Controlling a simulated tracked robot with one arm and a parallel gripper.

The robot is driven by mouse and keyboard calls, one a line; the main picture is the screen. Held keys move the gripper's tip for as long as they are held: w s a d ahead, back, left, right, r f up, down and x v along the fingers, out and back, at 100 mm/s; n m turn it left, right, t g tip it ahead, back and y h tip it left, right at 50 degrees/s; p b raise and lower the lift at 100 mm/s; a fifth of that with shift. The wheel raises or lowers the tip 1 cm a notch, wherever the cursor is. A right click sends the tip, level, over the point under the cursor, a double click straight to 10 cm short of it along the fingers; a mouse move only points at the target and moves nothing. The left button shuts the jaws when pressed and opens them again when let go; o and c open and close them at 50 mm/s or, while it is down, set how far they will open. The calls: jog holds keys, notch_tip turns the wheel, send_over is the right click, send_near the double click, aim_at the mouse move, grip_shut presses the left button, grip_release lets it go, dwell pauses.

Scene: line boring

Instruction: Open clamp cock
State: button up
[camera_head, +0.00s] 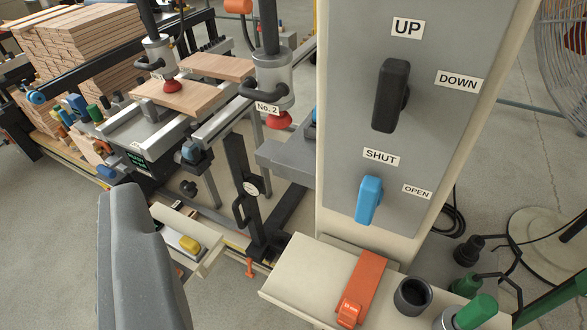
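The clamp cock is a blue lever (369,200) low on the grey panel (352,130) of an upright post. It stands nearly upright, its top under the SHUT label (381,157). The OPEN label (417,191) is to its right. A dark grey part of my gripper (125,205) shows at the lower left, well left of the blue lever and not touching it. A second finger cannot be made out, so I cannot tell its opening.
A black lever (391,96) sits above the blue one, between UP and DOWN labels. Below, a cream shelf (290,287) holds an orange bar (363,287) and a dark cup (412,296). Left, clamps with red pads (277,121) stand over boards (180,95). A fan (565,60) is right.

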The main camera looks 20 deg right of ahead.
jog(key=w+d+f+m+h+p, duration=0.1)
jog(key=w+f+m+h+p, duration=0.2)
jog(key=w, duration=0.4)
jog(key=w+f+m+h+p, duration=0.2)
jog(key=w+f+m+p, duration=0.1)
jog(key=w+f+p, duration=0.4)
jog(key=m+g+h+p, duration=0.45)
jog(key=h+p, duration=0.35)
jog(key=h, duration=0.3)
send_near(367, 198)
jog(key=shift+n+g, duration=0.25)
jog(key=shift+g, duration=0.2)
jog(key=x, duration=1.1)
jog(key=shift+w+a+r, duration=0.1)
jog(key=shift+w+r, duration=0.05)
jog(key=shift+r, duration=0.1)
